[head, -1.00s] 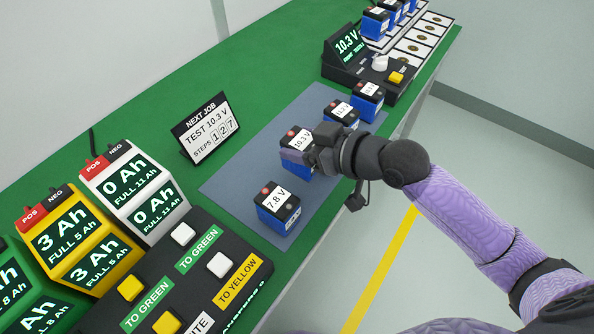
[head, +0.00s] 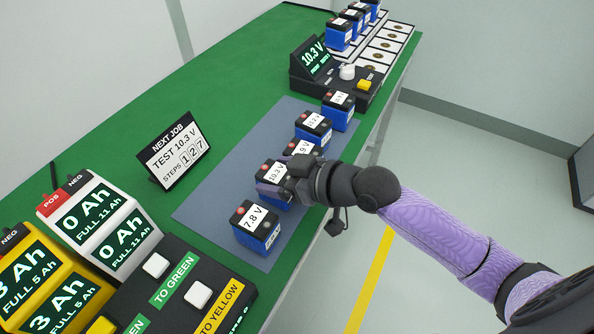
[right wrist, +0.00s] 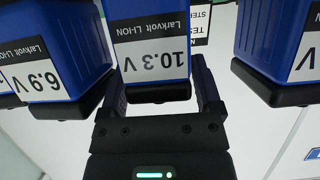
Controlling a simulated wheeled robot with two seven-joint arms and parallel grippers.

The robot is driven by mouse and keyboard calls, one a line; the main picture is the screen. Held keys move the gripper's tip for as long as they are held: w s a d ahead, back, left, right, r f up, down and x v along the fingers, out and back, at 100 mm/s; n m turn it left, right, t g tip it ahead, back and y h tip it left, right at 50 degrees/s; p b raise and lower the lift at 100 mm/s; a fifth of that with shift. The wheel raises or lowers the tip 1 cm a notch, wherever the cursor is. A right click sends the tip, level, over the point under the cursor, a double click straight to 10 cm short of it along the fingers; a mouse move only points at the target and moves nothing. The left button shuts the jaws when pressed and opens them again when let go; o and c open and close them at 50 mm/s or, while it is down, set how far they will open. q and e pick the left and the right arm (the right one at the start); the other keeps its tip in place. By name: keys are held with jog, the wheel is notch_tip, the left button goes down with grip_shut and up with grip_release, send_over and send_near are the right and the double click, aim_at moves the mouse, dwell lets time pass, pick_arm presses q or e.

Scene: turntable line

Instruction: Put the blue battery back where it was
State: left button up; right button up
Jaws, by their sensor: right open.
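Several blue batteries with black tops and white voltage labels stand in a row on a grey-blue mat (head: 212,207). The nearest reads 7.8 V (head: 257,230). Beside it is the 10.3 V battery (head: 270,176), partly hidden by my right gripper (head: 278,190). In the right wrist view the 10.3 V battery (right wrist: 155,45) is between the open fingers of my right gripper (right wrist: 160,88). The 6.9 V battery (right wrist: 58,55) is to its left there, and another blue battery (right wrist: 275,45) is to its right. My left gripper is out of view.
A tester (head: 325,75) reading 10.3 V and a slotted rack (head: 385,50) with several blue batteries stand at the back. A NEXT JOB sign (head: 174,150) stands left of the mat. A button panel (head: 178,285) and chargers (head: 100,225) are at front left.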

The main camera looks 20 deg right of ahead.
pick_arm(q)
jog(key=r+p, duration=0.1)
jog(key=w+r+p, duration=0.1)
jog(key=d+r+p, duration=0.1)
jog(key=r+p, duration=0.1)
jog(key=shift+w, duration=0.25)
pick_arm(e)
jog(key=v, duration=1.1)
jog(key=shift+s+d, duration=0.2)
jog(key=shift+s, duration=0.1)
jog(key=s+d+f+m+g+h, duration=0.1)
jog(key=s+d+f+m+h, duration=0.2)
jog(key=d+f, duration=0.55)
jog(key=s+d+f+m+g+h, duration=0.15)
jog(key=d+f+h, duration=0.4)
jog(key=f, duration=0.65)
jog(key=s+a+f+m+g+h, duration=0.1)
jog(key=s+a+f+m+g, duration=0.2)
jog(key=s+f, duration=1.15)
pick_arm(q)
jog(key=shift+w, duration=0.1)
pick_arm(e)
jog(key=s+a+f+n+g, duration=0.2)
jog(key=s+a+g, duration=0.3)
jog(key=s, duration=0.8)
jog(key=a+f, duration=0.1)
jog(key=a, duration=0.2)
jog(key=shift+s+a+f+n+y, duration=0.25)
jog(key=shift+f+n+y, duration=0.1)
